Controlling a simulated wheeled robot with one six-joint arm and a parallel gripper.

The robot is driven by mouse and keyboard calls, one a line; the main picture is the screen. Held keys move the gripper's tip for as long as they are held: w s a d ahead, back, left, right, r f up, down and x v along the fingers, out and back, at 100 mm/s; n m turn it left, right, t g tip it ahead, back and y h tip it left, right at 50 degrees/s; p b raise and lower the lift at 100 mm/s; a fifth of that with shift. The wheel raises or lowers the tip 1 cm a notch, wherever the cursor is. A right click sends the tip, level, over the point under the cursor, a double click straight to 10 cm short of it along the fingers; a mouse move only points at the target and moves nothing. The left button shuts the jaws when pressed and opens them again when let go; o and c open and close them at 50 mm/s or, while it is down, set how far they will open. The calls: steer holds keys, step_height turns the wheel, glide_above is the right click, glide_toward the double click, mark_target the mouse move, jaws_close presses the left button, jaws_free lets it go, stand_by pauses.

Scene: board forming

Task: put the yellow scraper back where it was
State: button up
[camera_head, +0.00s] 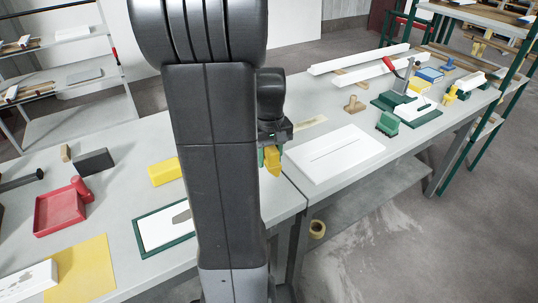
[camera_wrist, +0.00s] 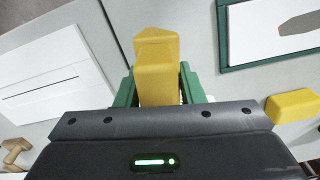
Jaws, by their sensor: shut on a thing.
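The yellow scraper (camera_head: 273,161) is in my gripper (camera_head: 268,155), which is shut on it. In the wrist view the scraper (camera_wrist: 157,72) points away from the camera between the green fingers (camera_wrist: 158,90). It is held above the tables, near the seam between the two. A green-framed white board (camera_head: 143,247) lies on the left table, partly hidden by my arm. It carries a grey tool-like shape (camera_head: 182,216). In the wrist view the same board (camera_wrist: 260,38) is at upper right, with the grey shape (camera_wrist: 302,23) cut off by the edge.
A yellow block (camera_head: 164,172) lies behind the framed board. A white board with a thin line (camera_head: 335,153) lies on the right table. A red tray (camera_head: 60,211), black block (camera_head: 94,161) and yellow sheet (camera_head: 88,268) are at left. Tools crowd the far right.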

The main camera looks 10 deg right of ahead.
steer(key=shift+f+b, duration=2.45)
steer(key=shift+f, duration=1.45)
steer(key=shift+f, duration=0.25)
steer(key=o, duration=1.4)
step_height(320, 180, up, 14)
steer(key=shift+f+p, duration=0.1)
steer(key=shift+p, duration=0.25)
steer(key=shift+f, duration=0.1)
